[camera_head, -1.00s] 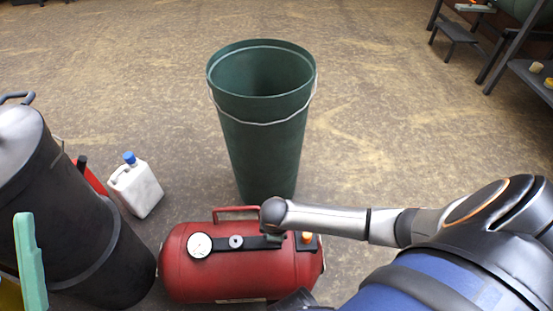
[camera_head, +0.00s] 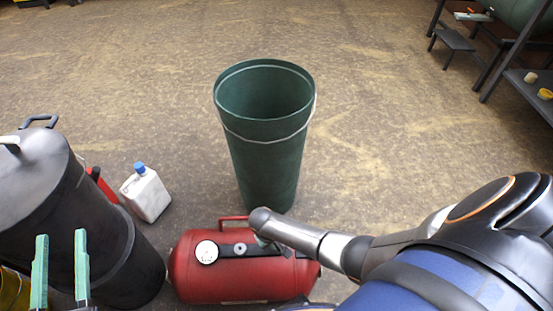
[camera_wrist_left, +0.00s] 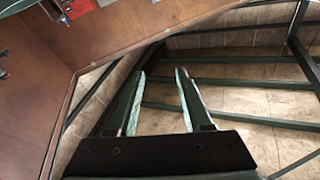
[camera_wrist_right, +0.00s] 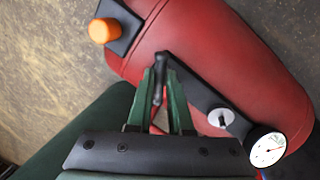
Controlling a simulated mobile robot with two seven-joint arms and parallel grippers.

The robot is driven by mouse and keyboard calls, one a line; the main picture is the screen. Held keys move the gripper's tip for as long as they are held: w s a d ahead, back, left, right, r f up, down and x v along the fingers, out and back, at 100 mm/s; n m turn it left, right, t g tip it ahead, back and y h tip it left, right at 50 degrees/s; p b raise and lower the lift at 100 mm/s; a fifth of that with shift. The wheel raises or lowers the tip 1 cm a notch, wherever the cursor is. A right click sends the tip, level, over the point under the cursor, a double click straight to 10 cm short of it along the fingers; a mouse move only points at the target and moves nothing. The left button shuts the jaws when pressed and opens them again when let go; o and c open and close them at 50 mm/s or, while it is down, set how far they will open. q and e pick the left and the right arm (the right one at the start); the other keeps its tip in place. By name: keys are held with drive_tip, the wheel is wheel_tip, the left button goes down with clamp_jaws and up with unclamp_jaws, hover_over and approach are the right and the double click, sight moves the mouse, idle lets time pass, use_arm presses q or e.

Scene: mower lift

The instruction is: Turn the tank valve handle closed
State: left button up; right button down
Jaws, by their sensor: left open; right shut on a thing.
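The red tank (camera_head: 240,276) lies on the floor at the bottom middle of the head view. It also fills the upper part of the right wrist view (camera_wrist_right: 225,55). A black bar on it carries a white gauge (camera_wrist_right: 268,149) and a small silver fitting (camera_wrist_right: 221,118). The dark valve handle (camera_wrist_right: 160,66) rises between the fingertips of my right gripper (camera_wrist_right: 162,88), which is shut on it. In the head view my right arm hides that grip. My left gripper (camera_head: 61,262) is open and empty at the lower left, beside the black drum.
An orange knob (camera_wrist_right: 103,30) sits at the tank's end. A tall green bin (camera_head: 265,150) stands just behind the tank. A black drum (camera_head: 75,215) and a white jug (camera_head: 146,194) stand to its left. A metal rack (camera_head: 515,80) is at the far right; open floor lies between.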

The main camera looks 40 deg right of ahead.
drive_tip(key=m, duration=0.3)
drive_tip(key=shift+g, duration=0.4)
use_arm(q)
drive_tip(key=shift+w+a+f+n+g+y+p, duration=0.1)
drive_tip(key=shift+f+n+g+y, duration=0.2)
drive_tip(key=shift+f, duration=0.55)
drive_tip(key=shift+w+f+n+g+y+p, duration=0.15)
drive_tip(key=shift+f+g, duration=0.2)
drive_tip(key=shift+f, duration=0.55)
drive_tip(key=shift+a+f+n+g+y+p, duration=0.15)
drive_tip(key=shift+f+g+y, duration=0.15)
drive_tip(key=shift+f, duration=0.55)
use_arm(e)
drive_tip(key=shift+w+m, duration=0.1)
drive_tip(key=shift+m, duration=1.6)
drive_tip(key=c, duration=0.8)
unclamp_jaws()
drive_tip(key=shift+c, duration=0.2)
use_arm(q)
drive_tip(key=shift+d, duration=0.1)
